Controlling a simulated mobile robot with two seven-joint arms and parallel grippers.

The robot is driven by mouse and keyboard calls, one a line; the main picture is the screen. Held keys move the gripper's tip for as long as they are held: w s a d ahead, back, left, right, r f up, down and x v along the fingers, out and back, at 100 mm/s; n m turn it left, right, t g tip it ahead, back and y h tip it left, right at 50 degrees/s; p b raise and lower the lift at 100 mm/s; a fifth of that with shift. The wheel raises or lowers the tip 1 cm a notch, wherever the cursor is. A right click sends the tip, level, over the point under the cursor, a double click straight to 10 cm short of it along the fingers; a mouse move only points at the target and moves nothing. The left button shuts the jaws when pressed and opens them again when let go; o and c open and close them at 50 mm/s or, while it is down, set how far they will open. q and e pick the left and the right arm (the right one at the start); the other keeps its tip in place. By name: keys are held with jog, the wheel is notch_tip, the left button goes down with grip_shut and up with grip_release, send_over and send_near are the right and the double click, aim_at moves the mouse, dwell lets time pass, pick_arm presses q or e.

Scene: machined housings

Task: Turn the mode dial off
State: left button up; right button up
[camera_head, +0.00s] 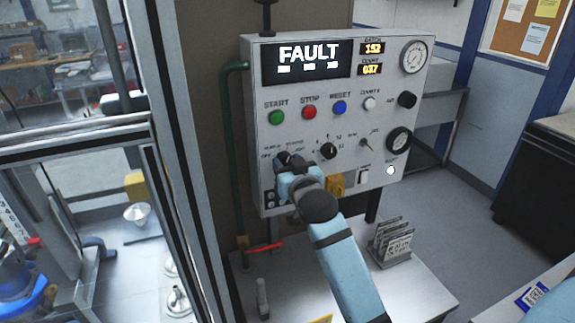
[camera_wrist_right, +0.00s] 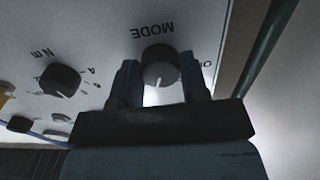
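The mode dial (camera_wrist_right: 160,68) is a dark round knob on the grey control panel, under the word MODE, which reads upside down in the right wrist view. Its white pointer line points down in that view, away from the partly hidden OFF lettering at its right. My right gripper (camera_wrist_right: 160,82) has one finger on each side of the dial, with almost no gap visible; whether they press on it is unclear. In the head view my right gripper (camera_head: 287,164) is at the panel's lower left and mostly covers the dial. My left gripper is not in view.
The panel (camera_head: 330,105) shows FAULT and carries buttons, gauges and another black knob (camera_head: 328,151) to the right. A green pipe (camera_head: 228,130) runs along its left side. Below stands a table (camera_head: 415,285) with a card rack (camera_head: 392,245). A framed glass partition is at left.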

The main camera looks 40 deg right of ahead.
jog(key=shift+n, duration=0.4)
jog(key=n, duration=0.3)
jog(key=shift+n, duration=0.3)
jog(key=n, duration=0.4)
jog(key=shift+d, duration=0.1)
jog(key=n, duration=0.9)
jog(key=shift+r+n, duration=0.1)
jog(key=shift+n, duration=0.2)
jog(key=o, duration=0.9)
jog(key=shift+s, duration=0.1)
